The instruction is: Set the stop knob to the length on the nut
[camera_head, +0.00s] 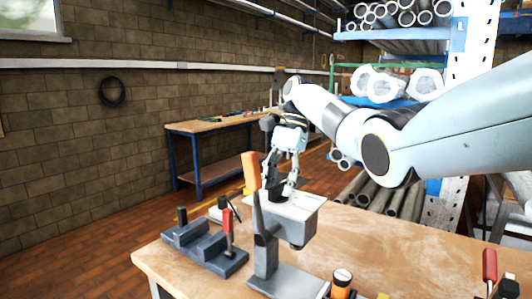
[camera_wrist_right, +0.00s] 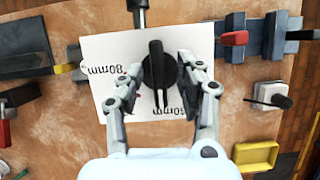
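The black stop knob (camera_wrist_right: 157,66) sits on a white plate (camera_wrist_right: 92,50) in the right wrist view. Its raised bar runs nearly up and down in that view. The plate carries "80mm" at left and a partly covered label, seemingly "60mm", below the knob. My right gripper (camera_wrist_right: 158,68) is open, with one finger on each side of the knob; I cannot tell whether they touch it. In the head view my right gripper (camera_head: 281,188) reaches down onto the plate (camera_head: 300,205) from above. I cannot make out the nut or its marking. My left gripper is out of view.
A grey stepped fixture with a red-handled lever (camera_head: 227,226) stands left of the plate. An orange container with a white top (camera_head: 342,278) and a red-handled tool (camera_head: 489,266) are at the front. A yellow tray (camera_wrist_right: 256,157) lies lower right in the wrist view. Bare wood lies between.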

